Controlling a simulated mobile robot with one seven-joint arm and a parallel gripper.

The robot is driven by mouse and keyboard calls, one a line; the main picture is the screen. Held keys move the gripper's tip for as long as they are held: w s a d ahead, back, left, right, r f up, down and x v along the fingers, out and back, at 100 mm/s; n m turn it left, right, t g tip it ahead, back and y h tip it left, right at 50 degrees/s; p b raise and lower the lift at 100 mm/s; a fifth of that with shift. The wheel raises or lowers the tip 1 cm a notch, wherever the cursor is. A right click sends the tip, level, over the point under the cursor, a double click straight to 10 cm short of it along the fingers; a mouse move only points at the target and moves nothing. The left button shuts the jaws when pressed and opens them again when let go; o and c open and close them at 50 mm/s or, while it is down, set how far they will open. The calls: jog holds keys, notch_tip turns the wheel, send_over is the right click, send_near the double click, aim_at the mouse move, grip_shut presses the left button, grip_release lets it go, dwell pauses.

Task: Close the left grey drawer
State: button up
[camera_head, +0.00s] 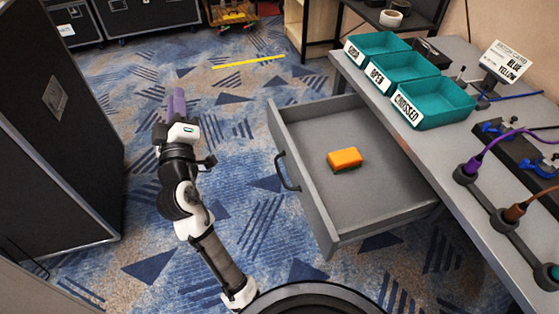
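The grey drawer (295,110) is pulled out from the grey desk, extending toward the left. Its dark handle (287,173) is on the front panel facing left. An orange block with a dark underside (345,159) lies inside on the drawer floor. My gripper (178,102) is to the left of the drawer, over the carpet and clearly apart from the handle. Purple parts show at its end, pointing away from me. Whether its fingers are open or shut is too small to tell.
Three teal trays (432,103) with labels stand on the grey desk (490,245), with cables and connectors to their right. A black case (55,130) stands at the left. A yellow strip (248,61) lies on the floor farther back.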

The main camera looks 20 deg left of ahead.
jog(key=w+d+f+h, duration=0.1)
jog(key=d+f+h, duration=0.1)
jog(key=f, duration=0.3)
jog(key=w+d+f+h+b, duration=0.1)
jog(key=d+f+h, duration=0.1)
jog(key=f, duration=0.4)
jog(key=w+d+f+h+b, duration=0.1)
jog(key=d+f+h, duration=0.2)
jog(key=f+h, duration=0.1)
jog(key=shift+f+g, duration=0.3)
jog(key=shift+f, duration=0.5)
grip_shut()
jog(key=h, duration=0.5)
send_near(286, 142)
jog(key=w+a, duration=0.3)
jog(key=w, duration=0.1)
jog(key=d, duration=0.1)
jog(key=w+d+p, duration=0.1)
jog(key=d, duration=0.1)
jog(key=shift+w+r+g, duration=0.25)
jog(key=shift+w+g, duration=0.15)
jog(key=shift+w+d, duration=0.2)
jog(key=shift+w, duration=0.05)
jog(key=shift+d, duration=0.1)
